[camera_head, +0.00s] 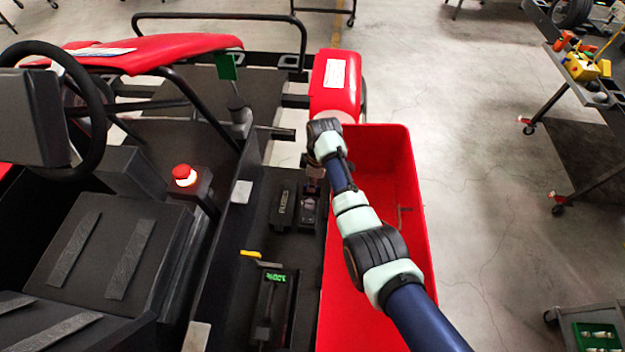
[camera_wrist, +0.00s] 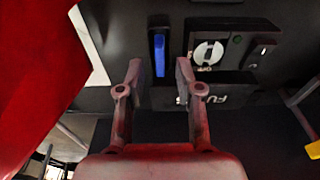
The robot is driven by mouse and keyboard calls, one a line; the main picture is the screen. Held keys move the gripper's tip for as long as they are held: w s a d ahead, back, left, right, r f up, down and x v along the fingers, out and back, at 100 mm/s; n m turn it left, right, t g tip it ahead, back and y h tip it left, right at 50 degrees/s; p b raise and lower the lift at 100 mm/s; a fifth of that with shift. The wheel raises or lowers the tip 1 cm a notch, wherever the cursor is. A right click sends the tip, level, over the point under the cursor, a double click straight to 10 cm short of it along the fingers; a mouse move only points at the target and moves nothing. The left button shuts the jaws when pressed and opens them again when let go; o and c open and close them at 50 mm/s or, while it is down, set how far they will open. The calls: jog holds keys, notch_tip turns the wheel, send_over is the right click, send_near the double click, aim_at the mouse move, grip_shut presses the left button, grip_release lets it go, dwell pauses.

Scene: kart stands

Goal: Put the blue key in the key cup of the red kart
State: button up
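The red kart (camera_head: 340,85) has a black side console (camera_head: 262,225) beside the red side tray. In the wrist view a blue piece (camera_wrist: 160,55), which may be the blue key, sits in a narrow dark slot of the console. My gripper (camera_wrist: 158,72) is open and empty, its two fingertips on either side just short of the blue piece. To its right is a panel with a round silver part (camera_wrist: 207,53). I cannot tell which opening is the key cup. In the head view my arm hides most of the gripper, which is low over the console.
A black box marked FUSES (camera_head: 283,204) lies beside the gripper. A yellow lever (camera_head: 250,254) and a green-lit display (camera_head: 276,278) stand nearer. The steering wheel (camera_head: 90,110), seat and red button (camera_head: 182,172) are left. The red side tray (camera_head: 395,165) lies under my arm.

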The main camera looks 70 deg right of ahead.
notch_tip(320, 180, up, 12)
jog(key=s, duration=0.1)
jog(key=shift+s+d, duration=0.2)
dwell(0.3)
dwell(0.7)
